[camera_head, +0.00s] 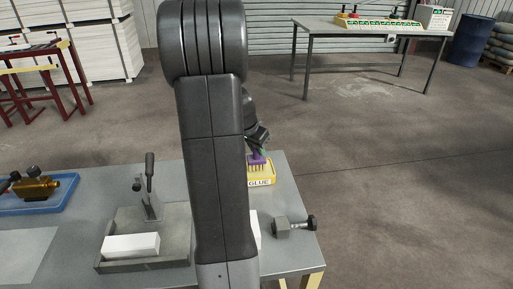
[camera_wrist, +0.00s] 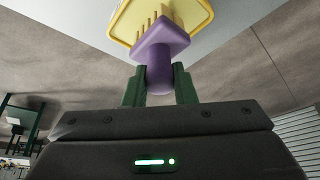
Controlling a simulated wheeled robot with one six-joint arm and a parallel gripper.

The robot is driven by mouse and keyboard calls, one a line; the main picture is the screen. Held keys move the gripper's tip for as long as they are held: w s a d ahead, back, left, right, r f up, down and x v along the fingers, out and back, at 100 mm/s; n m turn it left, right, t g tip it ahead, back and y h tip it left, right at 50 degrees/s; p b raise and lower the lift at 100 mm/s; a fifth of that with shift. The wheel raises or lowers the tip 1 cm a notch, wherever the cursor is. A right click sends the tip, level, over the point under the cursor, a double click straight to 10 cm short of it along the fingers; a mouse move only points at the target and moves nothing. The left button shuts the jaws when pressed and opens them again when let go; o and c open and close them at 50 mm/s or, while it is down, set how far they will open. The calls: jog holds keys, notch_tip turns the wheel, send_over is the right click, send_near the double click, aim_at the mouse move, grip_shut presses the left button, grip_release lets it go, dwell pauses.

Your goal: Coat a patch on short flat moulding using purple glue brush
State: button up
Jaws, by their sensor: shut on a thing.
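The purple glue brush (camera_wrist: 158,42) is held by its handle between the fingers of my gripper (camera_wrist: 160,84) in the wrist view. Its bristles point at the yellow glue tray (camera_wrist: 205,12); I cannot tell whether they touch the glue. In the head view the brush (camera_head: 257,160) is just above or in the yellow tray (camera_head: 262,182) marked GLUE, and my gripper (camera_head: 257,142) is partly hidden behind my arm. A short white block (camera_head: 131,245), perhaps the short flat moulding, lies in a grey fixture (camera_head: 143,265). Another white piece (camera_head: 254,222) is mostly hidden by my arm.
A toggle clamp (camera_head: 149,187) stands at the fixture's back. A grey clamp with a black knob (camera_head: 295,226) is at the table's right edge. A blue tray (camera_head: 40,202) with a brass tool (camera_head: 38,187) lies at the left. My arm hides the table's middle.

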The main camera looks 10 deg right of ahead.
jog(key=shift+f+b, duration=0.35)
jog(key=shift+b, duration=0.2)
dwell(1.7)
jog(key=shift+r+p, duration=2.05)
jog(key=shift+r, duration=1.5)
